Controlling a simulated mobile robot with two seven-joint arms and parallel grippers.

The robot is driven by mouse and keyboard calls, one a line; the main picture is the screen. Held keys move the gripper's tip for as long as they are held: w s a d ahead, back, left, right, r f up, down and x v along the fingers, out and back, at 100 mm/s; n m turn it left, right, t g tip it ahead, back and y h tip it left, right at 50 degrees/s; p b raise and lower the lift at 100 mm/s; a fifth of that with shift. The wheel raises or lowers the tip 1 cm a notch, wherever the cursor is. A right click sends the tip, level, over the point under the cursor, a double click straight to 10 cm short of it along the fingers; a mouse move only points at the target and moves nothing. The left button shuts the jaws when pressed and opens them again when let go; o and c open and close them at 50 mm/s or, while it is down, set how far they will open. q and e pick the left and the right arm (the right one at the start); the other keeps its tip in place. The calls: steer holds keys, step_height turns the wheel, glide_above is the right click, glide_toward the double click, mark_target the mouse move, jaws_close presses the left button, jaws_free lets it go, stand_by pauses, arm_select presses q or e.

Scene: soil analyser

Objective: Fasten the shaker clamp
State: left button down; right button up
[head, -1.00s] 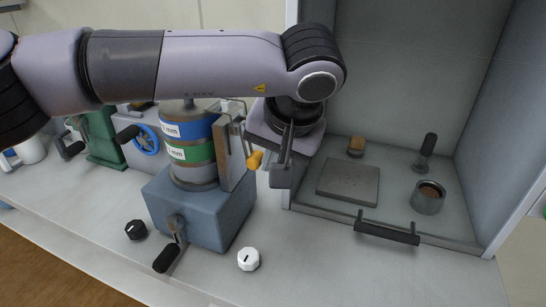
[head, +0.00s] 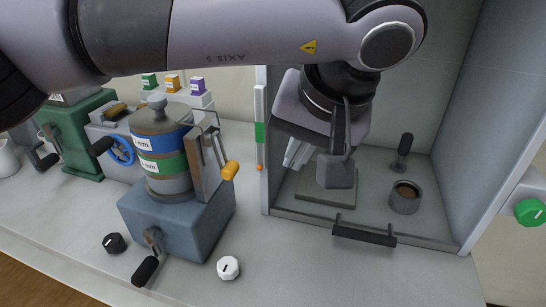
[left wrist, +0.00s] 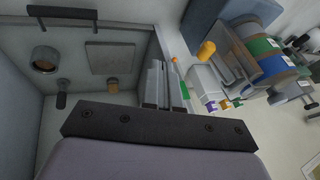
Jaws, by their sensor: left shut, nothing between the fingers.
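The shaker has a blue-grey base (head: 178,222) and carries a sieve stack (head: 163,150) with blue and green bands. The clamp (head: 207,150) is a metal plate and wire frame on the stack's right side. Its orange-tipped lever (head: 230,170) points down and outward; the tip also shows in the left wrist view (left wrist: 206,51). My left gripper (head: 295,155) is shut and empty, right of the clamp and clear of the lever. Its fingers also show in the left wrist view (left wrist: 163,84). My right gripper is not in view.
A grey cabinet encloses a plate (head: 325,192), a cup of soil (head: 405,196) and a black handle at its front edge (head: 364,234). A black knob (head: 114,243), a white knob (head: 228,267) and a crank (head: 146,270) are at the shaker's front. Green and blue-wheeled machines stand left.

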arm_select(q)
steer(key=w+a+f+t+y+b, duration=0.1)
steer(key=w+a+f+b, duration=0.2)
steer(key=a, duration=0.4)
steer(key=shift+w+f, duration=0.7)
steer(key=shift+f, duration=0.4)
